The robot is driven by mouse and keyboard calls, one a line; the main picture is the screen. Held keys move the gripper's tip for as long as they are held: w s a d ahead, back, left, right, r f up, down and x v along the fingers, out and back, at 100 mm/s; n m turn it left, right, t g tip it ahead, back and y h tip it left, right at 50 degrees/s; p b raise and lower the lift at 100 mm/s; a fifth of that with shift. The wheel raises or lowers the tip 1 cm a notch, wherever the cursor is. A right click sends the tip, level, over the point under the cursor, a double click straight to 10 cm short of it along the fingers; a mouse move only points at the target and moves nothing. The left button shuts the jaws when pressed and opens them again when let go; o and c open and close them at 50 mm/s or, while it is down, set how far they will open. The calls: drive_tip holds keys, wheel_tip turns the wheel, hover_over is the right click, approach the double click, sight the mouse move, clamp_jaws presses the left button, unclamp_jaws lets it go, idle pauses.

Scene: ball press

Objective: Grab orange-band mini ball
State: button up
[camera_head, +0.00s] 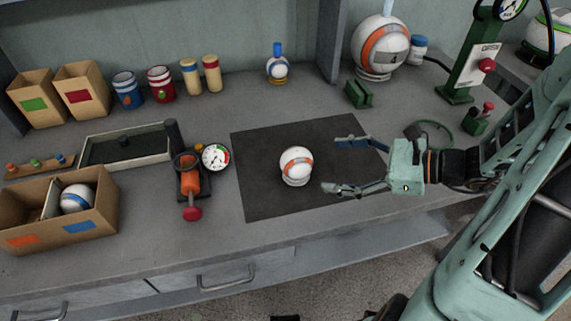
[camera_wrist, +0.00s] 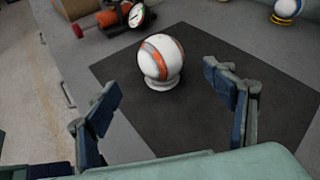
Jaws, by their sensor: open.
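The mini ball (camera_head: 296,161) is white with an orange band. It sits on a small white ring stand on the dark mat (camera_head: 262,199). My gripper (camera_head: 331,166) is open and empty, to the right of the ball in the head view, its fingers pointing toward it. In the wrist view the ball (camera_wrist: 161,57) stands beyond and between the two open fingers (camera_wrist: 160,90), apart from both.
An orange pump with a gauge (camera_head: 190,178) stands left of the mat. A cardboard box (camera_head: 104,218) with a blue-banded ball (camera_head: 76,199) is at far left. A large orange-banded ball (camera_head: 378,47) and a green press (camera_head: 470,60) stand behind. The mat around the ball is clear.

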sight(296, 162)
drive_tip(key=b+x, duration=0.1)
drive_tip(key=x, duration=0.9)
drive_tip(key=shift+w+a+b, duration=0.25)
drive_tip(key=shift+b, duration=0.15)
drive_tip(key=c, duration=1.2)
